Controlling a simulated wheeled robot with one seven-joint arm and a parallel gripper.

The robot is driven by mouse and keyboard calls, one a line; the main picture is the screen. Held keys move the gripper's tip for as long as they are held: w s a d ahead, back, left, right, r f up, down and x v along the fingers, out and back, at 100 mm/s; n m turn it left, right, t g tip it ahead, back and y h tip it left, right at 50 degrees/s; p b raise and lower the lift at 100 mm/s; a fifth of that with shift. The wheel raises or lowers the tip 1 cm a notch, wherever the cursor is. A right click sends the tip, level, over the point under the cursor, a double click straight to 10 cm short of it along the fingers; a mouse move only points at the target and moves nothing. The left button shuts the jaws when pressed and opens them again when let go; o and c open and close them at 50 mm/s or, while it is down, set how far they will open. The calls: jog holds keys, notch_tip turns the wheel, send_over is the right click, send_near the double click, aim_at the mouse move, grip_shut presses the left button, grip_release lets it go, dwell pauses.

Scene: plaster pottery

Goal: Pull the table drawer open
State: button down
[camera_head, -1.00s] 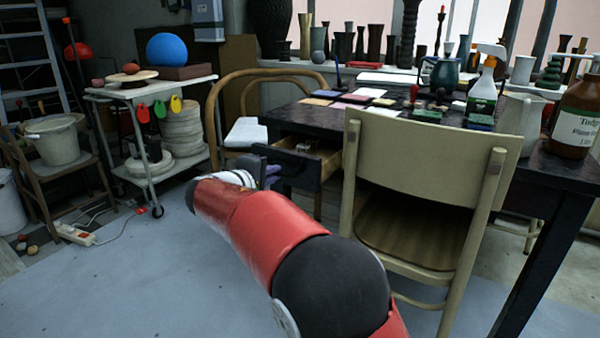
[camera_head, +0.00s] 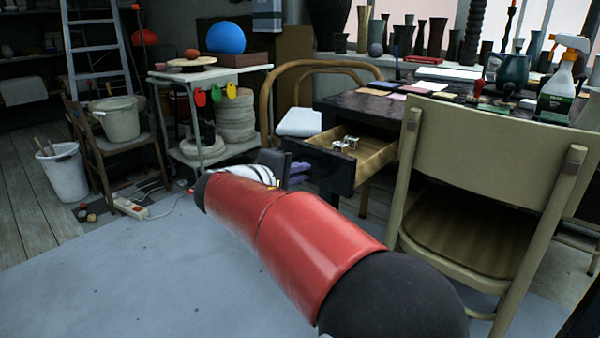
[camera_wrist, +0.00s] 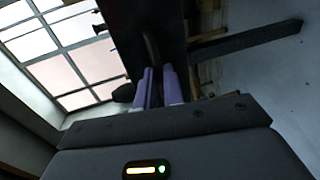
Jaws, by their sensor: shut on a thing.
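The table (camera_head: 350,101) is dark and stands right of centre in the head view. Its drawer (camera_head: 322,166) has a black front and a light wooden inside. It is pulled well out, with small metallic items (camera_head: 345,144) in it. My gripper (camera_head: 296,169) is at the drawer front, mostly hidden behind my red arm. In the wrist view, the two purple fingers of my gripper (camera_wrist: 160,88) are shut on a dark curved handle (camera_wrist: 151,48) on the dark drawer front (camera_wrist: 140,20).
A beige chair (camera_head: 480,130) stands close right of the drawer. A bentwood chair (camera_head: 268,110) stands behind it. A white trolley (camera_head: 205,75) with a blue ball (camera_head: 226,38) is at the left. The grey floor (camera_head: 150,280) in front is mostly clear, with a power strip (camera_head: 130,208) further left.

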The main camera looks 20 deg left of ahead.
jog(key=c, duration=1.5)
grip_release()
jog(key=v, duration=0.7)
jog(key=shift+s+a+p, duration=0.1)
jog(key=shift+s+p, duration=0.2)
jog(key=shift+s, duration=0.05)
jog(key=s+d+r+m+g+p, duration=0.2)
jog(key=d+m+g+p, duration=0.5)
jog(key=d, duration=2.2)
jog(key=s+d+f+m+y+p, duration=0.1)
jog(key=s+d+m, duration=0.1)
jog(key=s+d, duration=0.2)
jog(key=s+d+f+m+g+y+p, duration=0.1)
jog(key=s+d, duration=0.3)
jog(key=s, duration=0.4)
jog(key=s+d+f+m+g+y+p, duration=0.1)
jog(key=s+d+f+m+y, duration=0.1)
jog(key=s+d+m+y, duration=0.1)
jog(key=shift+s+d+m, duration=0.25)
jog(key=shift+s, duration=0.45)
jog(key=shift+s+d+m, duration=0.25)
jog(key=shift+s+d, duration=0.05)
jog(key=shift+s, duration=0.4)
